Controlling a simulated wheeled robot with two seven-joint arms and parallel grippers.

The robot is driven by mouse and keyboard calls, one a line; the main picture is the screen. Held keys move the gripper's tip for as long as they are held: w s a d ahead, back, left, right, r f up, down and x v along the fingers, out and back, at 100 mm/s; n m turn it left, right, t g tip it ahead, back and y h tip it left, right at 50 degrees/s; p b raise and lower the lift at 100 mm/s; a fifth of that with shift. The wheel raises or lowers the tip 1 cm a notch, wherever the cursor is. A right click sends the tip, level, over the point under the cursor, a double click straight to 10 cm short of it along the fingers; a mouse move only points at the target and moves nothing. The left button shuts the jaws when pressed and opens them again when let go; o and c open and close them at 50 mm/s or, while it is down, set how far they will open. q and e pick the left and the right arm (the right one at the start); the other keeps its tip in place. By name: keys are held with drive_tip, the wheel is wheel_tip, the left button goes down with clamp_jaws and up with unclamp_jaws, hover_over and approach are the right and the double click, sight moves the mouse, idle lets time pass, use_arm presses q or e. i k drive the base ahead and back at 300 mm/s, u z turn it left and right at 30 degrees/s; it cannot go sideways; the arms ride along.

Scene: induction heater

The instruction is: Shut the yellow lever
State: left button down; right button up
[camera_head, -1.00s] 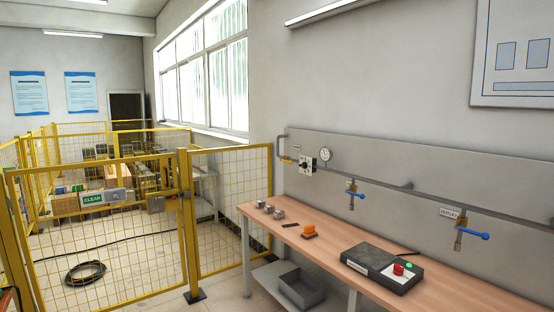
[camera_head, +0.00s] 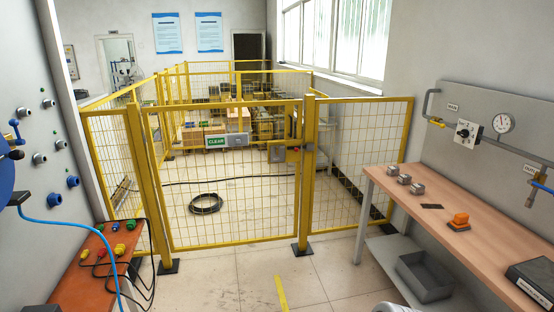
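The yellow lever (camera_head: 437,123) is small in the head view, at the right. It sits on the grey pipe at the left end of the wall panel (camera_head: 490,104), just left of the black-and-white dial box (camera_head: 467,133) and below a label that seems to read MAIN. It points to the right and slopes slightly down. It is too small to tell its exact angle to the pipe. Neither of my grippers shows in this view.
A wooden workbench (camera_head: 440,212) with metal blocks (camera_head: 404,179) and an orange item (camera_head: 459,221) stands below the panel. A yellow mesh fence (camera_head: 305,170) crosses the middle. A red-brown table (camera_head: 85,275) and blue hose (camera_head: 92,230) are at left.

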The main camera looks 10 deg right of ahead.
sight(442, 126)
drive_tip(key=z, duration=0.05)
drive_tip(key=i, duration=1.95)
drive_tip(key=z, duration=0.6)
drive_tip(key=i, duration=1.8)
drive_tip(key=z, duration=2.1)
drive_tip(key=i, duration=0.95)
drive_tip(key=z, duration=0.6)
